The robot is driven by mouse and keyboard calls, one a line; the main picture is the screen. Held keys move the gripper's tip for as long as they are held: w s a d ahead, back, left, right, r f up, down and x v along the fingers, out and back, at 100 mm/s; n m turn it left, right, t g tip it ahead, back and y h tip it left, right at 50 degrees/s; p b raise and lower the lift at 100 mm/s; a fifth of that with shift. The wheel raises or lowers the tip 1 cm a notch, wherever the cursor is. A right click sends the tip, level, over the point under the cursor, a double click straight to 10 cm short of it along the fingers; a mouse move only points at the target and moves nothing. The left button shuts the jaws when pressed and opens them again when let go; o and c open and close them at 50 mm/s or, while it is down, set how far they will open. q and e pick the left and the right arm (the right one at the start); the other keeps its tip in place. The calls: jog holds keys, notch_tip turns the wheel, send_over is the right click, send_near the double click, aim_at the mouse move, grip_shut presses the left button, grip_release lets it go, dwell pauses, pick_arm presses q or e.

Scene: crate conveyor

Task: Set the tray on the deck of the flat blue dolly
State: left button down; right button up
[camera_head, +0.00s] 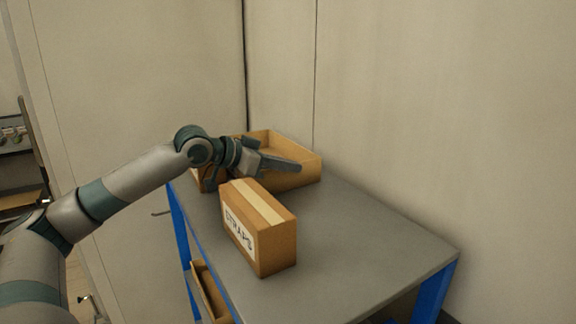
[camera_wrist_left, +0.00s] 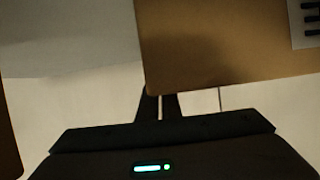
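An open-topped tan tray (camera_head: 308,176), probably the task's tray, stands at the back of the grey table. My left gripper (camera_head: 285,165) reaches in from the left and is over or in front of this tray in the head view; whether it touches is unclear. The arm hides part of the tray. In the left wrist view two dark fingers (camera_wrist_left: 158,105) show close together, their tips hidden at a brown surface's edge, so their state is unclear. I cannot make out a flat blue dolly. My right gripper is not in view.
A closed carton marked STRAPS (camera_head: 278,250) stands in front of the tray, close to my gripper. The table (camera_head: 365,235) has blue legs and is clear to the right. Another tan open container (camera_head: 207,290) shows low at its left side. Walls stand behind.

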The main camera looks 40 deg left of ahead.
pick_arm(q)
jog(key=c, duration=2)
grip_release()
